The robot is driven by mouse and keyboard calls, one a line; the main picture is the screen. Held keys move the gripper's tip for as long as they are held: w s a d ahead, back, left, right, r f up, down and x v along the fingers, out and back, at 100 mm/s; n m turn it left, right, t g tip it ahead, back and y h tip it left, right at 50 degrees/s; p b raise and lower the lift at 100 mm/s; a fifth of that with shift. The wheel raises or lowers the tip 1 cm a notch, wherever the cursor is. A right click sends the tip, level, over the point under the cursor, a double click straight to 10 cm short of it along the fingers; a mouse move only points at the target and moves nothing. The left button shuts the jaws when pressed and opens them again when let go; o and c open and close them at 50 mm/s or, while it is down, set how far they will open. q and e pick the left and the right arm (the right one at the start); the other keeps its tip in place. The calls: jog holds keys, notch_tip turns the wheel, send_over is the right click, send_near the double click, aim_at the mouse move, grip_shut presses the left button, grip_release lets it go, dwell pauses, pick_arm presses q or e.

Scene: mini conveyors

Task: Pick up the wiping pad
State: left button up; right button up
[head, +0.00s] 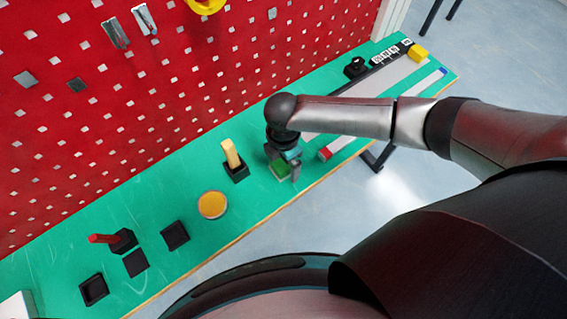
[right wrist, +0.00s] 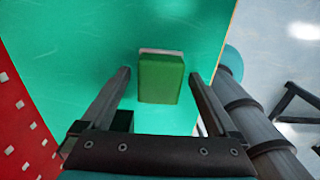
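The wiping pad is a green block (right wrist: 161,80) with a pale layer along its far edge, lying on the green tabletop in the right wrist view. It also shows in the head view (head: 281,170), partly covered by my right gripper (head: 286,156). In the right wrist view my right gripper (right wrist: 160,74) is open, with one finger on each side of the pad and gaps to both. Nothing is held in it. I cannot tell the exact height of the fingertips above the table. My left gripper is not in view.
A yellow block stands in a black holder (head: 236,172) left of my right gripper. A yellow disc (head: 212,205), several black square pieces and a red-handled item (head: 103,239) lie further left. Mini conveyors (head: 377,85) extend right. A red pegboard (head: 150,110) rises behind.

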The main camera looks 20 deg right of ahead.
aim_at(283, 162)
jog(key=c, duration=1.3)
jog(key=shift+r, duration=0.1)
jog(key=shift+c, duration=0.2)
notch_tip(283, 162, up, 20)
jog(key=p, duration=0.4)
